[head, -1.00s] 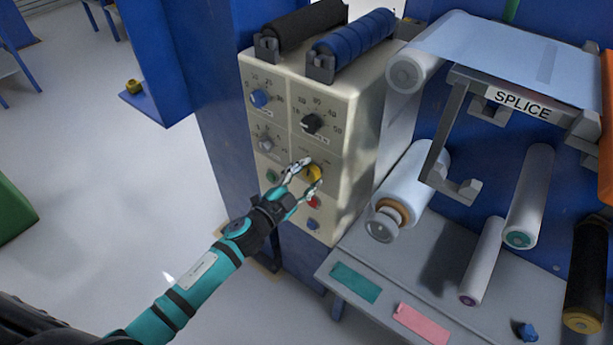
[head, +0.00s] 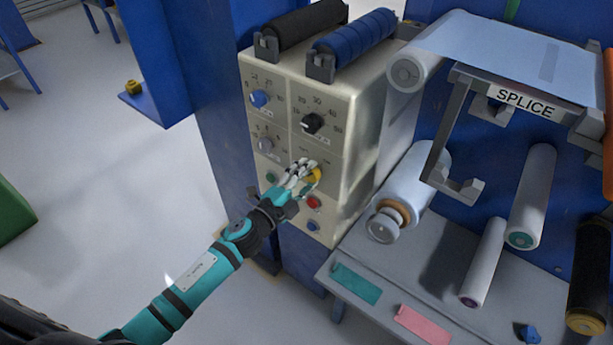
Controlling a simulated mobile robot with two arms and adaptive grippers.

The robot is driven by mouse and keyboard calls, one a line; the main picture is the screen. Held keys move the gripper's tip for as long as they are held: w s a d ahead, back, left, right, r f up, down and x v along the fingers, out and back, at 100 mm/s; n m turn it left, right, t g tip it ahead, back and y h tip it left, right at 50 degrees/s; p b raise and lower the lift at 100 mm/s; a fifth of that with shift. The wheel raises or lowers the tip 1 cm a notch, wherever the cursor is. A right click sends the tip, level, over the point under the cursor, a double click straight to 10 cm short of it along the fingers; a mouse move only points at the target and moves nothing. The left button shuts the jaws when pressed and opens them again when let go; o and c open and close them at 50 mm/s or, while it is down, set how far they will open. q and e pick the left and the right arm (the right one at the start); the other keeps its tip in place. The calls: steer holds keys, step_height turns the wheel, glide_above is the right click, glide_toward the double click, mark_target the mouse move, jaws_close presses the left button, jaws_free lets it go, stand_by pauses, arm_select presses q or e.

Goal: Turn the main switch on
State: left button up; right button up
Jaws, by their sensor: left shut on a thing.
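The control panel (head: 350,175) is a cream box with dials and buttons on its front. The exact angle of the knob is hard to tell behind the fingers. My right gripper is not in view.
Near the knob are a red button (head: 313,202), a blue button (head: 313,225), a green button (head: 271,177) and a black dial (head: 312,123). A grey table (head: 440,270) with film rollers stands to the right, below the SPLICE frame (head: 525,103).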

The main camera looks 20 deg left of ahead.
arm_select(q)
steer(key=o, duration=1.2)
steer(key=shift+c, duration=0.2)
steer(key=v, duration=1.2)
steer(key=s+a+f+n+g+y, duration=0.1)
steer(key=a+f+n+g+y, duration=0.15)
steer(key=f, duration=0.65)
steer(key=s+a+f+n+g+y, duration=0.1)
steer(key=a+f+n, duration=0.15)
steer(key=f, duration=0.65)
steer(key=s+f+n+g+y, duration=0.2)
steer(key=s+f+n+g, duration=0.7)
steer(key=s+f, duration=1.5)
step_height(320, 180, down, 4)
steer(key=shift+s+d+r+y, duration=0.1)
steer(key=shift+s+d+y, duration=0.15)
steer(key=shift+s+y, duration=0.15)
steer(key=s+f+g, duration=0.1)
steer(key=s, duration=0.3)
steer(key=s+d+f+n+g, duration=0.1)
steer(key=s+f, duration=0.1)
steer(key=s, duration=0.2)
steer(key=s+d+f+n+g, duration=0.1)
steer(key=s, duration=0.4)
steer(key=shift+d+f+g, duration=0.1)
steer(key=shift+f+g, duration=0.15)
